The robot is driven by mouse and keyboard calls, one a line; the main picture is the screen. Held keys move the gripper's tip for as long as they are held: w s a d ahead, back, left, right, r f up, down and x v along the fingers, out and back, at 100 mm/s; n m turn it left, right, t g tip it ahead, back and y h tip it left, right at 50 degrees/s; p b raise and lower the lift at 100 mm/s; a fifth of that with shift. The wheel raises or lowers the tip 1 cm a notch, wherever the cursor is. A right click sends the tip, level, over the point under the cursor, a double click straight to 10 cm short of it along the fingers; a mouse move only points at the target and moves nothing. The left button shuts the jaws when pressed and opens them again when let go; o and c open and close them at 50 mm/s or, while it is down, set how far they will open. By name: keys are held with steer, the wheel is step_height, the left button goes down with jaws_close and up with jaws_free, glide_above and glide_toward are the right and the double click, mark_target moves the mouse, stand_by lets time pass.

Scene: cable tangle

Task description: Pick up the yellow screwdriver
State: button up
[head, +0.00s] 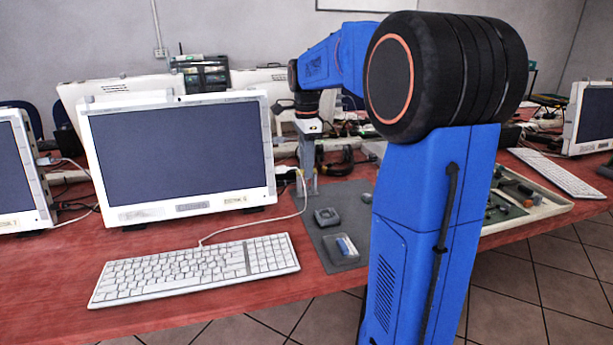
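I cannot make out a yellow screwdriver for certain. A tiny yellow spot shows beside my gripper, by the right edge of the monitor, but it is too small to name. My gripper (310,188) points down over the back of the dark grey mat (312,232). Its grey fingers reach close to the mat; whether they touch it, hold anything or stand apart cannot be told. My blue arm hides the right part of the mat.
A monitor (180,155) stands left of my gripper, with a white keyboard (195,272) in front. A small dark box (327,216) and a small tray with a blue-and-white item (343,246) lie on the mat. Cables (340,160) clutter the back. A parts tray (545,211) sits right.

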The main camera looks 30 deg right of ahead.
steer(key=shift+f, duration=1.95)
steer(key=shift+c, duration=0.3)
jaws_close()
steer(key=shift+r, duration=0.15)
